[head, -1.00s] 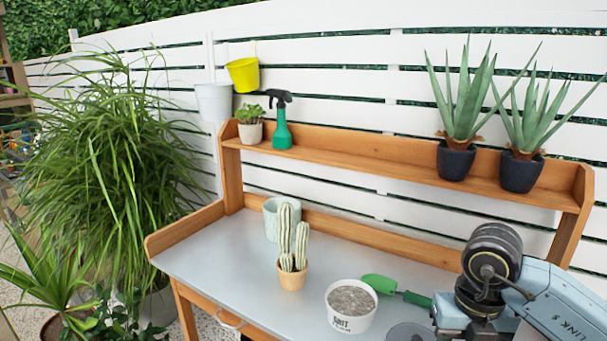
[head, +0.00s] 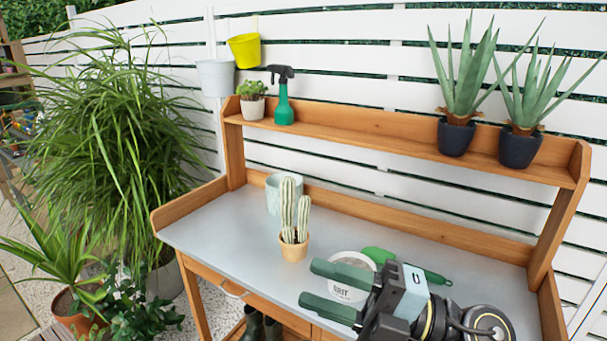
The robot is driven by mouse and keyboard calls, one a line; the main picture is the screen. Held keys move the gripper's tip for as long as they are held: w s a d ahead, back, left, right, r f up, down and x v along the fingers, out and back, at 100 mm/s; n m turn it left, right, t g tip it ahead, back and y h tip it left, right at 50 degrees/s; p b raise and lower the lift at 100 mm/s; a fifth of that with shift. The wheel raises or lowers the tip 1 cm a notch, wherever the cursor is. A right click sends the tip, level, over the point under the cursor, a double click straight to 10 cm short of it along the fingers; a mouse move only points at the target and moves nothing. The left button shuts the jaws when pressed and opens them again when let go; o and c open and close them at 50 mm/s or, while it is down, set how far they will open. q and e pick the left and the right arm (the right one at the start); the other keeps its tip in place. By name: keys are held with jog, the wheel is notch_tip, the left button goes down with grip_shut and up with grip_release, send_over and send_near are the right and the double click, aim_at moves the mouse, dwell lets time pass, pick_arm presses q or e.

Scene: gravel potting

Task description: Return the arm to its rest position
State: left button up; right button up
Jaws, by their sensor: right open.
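My right gripper (head: 322,288) shows at the lower right, its two dark green fingers apart and pointing left, with nothing between them. It is in front of the white grit tub (head: 346,293) and hides part of it. My left gripper is not in the head view.
A pale green pot (head: 272,195) stands behind the cactus. The shelf (head: 350,130) holds a green spray bottle (head: 283,103), a small succulent (head: 252,100) and two aloes in dark pots (head: 456,137). The bench's left part is clear. Boots (head: 262,328) stand below the bench.

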jog(key=w+d+m+t+h, duration=0.3)
jog(key=d+m+t+h, duration=0.25)
jog(key=m+t, duration=0.35)
jog(key=w+d+m+t+h, duration=0.3)
jog(key=d+m+t+h, duration=0.3)
jog(key=m, duration=0.5)
jog(key=s+d+f+m+g+h, duration=0.1)
jog(key=d+f+m+g+h, duration=0.1)
jog(key=d+f+m+h, duration=0.3)
jog(key=d+f+m+g+h, duration=0.1)
jog(key=d+f+m+h, duration=0.2)
jog(key=f, duration=0.4)
jog(key=s+f+m+g, duration=0.2)
jog(key=s+f+g, duration=1.1)
jog(key=s+f, duration=0.55)
jog(key=s+f+g, duration=0.1)
jog(key=s+f, duration=0.1)
jog(key=f, duration=1)
jog(key=s+f, duration=0.2)
jog(key=f, duration=1.1)
jog(key=s+d+f+g, duration=0.1)
jog(key=s+d+f, duration=0.1)
jog(key=s+f, duration=1.1)
jog(key=s, duration=0.3)
jog(key=shift+d+f+g+h, duration=0.25)
jog(key=shift+f+g+h, duration=0.05)
jog(key=shift+h, duration=0.05)
